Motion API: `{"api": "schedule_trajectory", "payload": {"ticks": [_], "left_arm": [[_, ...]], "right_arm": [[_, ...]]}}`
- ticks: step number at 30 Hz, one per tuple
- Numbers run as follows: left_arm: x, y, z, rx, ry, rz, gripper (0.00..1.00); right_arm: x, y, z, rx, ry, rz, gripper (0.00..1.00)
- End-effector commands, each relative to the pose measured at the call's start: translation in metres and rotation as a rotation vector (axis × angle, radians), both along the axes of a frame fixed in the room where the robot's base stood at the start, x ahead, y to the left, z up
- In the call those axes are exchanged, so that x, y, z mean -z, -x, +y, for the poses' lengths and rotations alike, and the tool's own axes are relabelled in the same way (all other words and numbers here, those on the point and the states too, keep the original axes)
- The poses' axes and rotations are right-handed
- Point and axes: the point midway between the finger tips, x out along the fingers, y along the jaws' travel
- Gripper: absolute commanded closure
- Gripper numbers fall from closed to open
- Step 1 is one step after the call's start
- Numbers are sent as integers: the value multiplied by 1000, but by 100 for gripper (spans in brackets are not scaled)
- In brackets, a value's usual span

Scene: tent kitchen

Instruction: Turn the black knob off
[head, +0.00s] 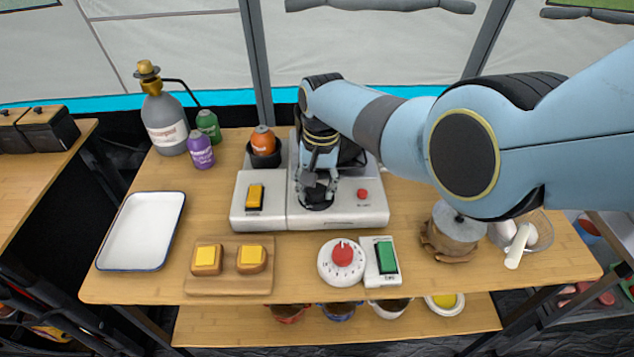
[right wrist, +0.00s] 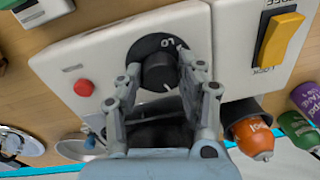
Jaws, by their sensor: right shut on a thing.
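The black knob (right wrist: 158,72) sits on a dark round dial on the white stove panel (right wrist: 75,50). My right gripper (right wrist: 160,80) is shut on the knob, with one finger on each side of it in the right wrist view. White marks show on the dial and one on the knob. In the head view my right gripper (head: 318,183) reaches down over the dial (head: 316,200) and partly hides the knob. My left gripper is not in view.
The panel also has a yellow switch (head: 254,197) and a red button (head: 362,194). A white dial with a red knob (head: 342,252) and a green switch (head: 386,257) lie in front. An orange canister (head: 263,141) stands behind the panel. A white tray (head: 142,231) lies at left.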

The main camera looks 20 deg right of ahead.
Motion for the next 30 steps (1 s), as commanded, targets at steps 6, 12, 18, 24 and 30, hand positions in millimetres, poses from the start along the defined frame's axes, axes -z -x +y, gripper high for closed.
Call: {"api": "schedule_trajectory", "payload": {"ticks": [6,12,18,24,30], "left_arm": [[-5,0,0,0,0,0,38],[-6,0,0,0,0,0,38],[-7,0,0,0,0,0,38],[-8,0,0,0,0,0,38],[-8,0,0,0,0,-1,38]], "right_arm": [[-2,-1,1,174,0,-2,94],[-1,-2,1,293,0,-4,94],[-1,-1,1,363,1,-3,94],[-1,-2,1,391,1,-3,94],[-1,-2,1,396,1,-3,94]]}}
